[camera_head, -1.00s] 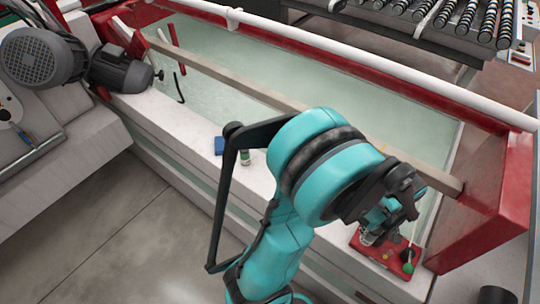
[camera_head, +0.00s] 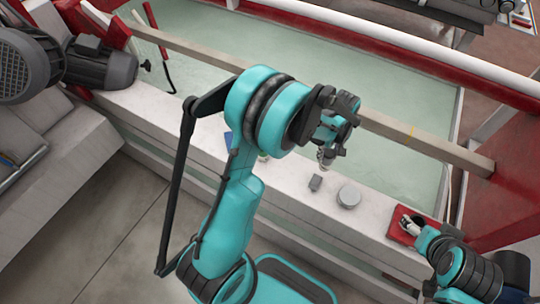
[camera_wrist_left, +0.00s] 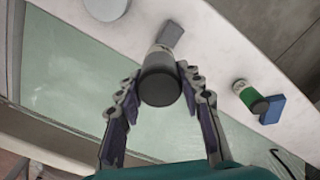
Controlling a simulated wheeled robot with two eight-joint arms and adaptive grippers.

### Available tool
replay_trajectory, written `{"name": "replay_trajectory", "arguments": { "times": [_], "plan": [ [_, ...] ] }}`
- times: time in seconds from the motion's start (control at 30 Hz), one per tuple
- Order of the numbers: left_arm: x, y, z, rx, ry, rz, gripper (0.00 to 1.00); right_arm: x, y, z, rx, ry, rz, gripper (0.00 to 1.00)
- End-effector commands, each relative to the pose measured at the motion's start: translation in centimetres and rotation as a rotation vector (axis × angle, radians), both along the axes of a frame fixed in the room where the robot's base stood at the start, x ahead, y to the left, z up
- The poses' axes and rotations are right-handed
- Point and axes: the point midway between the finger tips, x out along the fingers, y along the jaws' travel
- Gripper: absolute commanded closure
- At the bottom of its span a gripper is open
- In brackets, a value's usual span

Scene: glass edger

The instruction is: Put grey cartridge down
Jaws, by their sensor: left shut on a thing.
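My left gripper (camera_head: 328,152) hangs over the white ledge (camera_head: 285,178) of the machine. In the left wrist view its two fingers (camera_wrist_left: 160,92) are shut on the grey cartridge (camera_wrist_left: 160,82), a cylinder with a dark grey round end facing the camera. Its lower part is pale.
A small grey block (camera_head: 316,183) and a round grey disc (camera_head: 349,196) lie on the ledge near the left gripper. A green-banded cylinder (camera_wrist_left: 249,97) and a blue block (camera_wrist_left: 273,109) stand to one side. A beam (camera_head: 400,133) runs behind the ledge.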

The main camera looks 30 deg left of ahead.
Motion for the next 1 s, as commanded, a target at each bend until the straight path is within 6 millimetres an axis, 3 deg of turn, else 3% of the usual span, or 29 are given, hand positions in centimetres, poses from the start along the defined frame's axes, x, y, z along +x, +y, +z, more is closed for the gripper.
{"name": "replay_trajectory", "arguments": {
  "times": [0.5, 0.73, 1.0],
  "plan": [
    [-2.6, 10.1, -6.5, 0.0, 0.0, 0.007, 0.92, 0.0, 0.0, -3.8, 0.0, 0.0, 0.0, 0.29],
    [-2.9, 11.1, -7.5, 0.0, 0.0, 0.003, 0.92, 0.0, 0.0, -4.3, 0.0, 0.0, 0.0, 0.29],
    [-2.9, 11.1, -11.0, -0.001, -0.001, 0.003, 0.92, 0.0, 0.0, -6.1, 0.0, 0.0, 0.0, 0.29]
  ]
}}
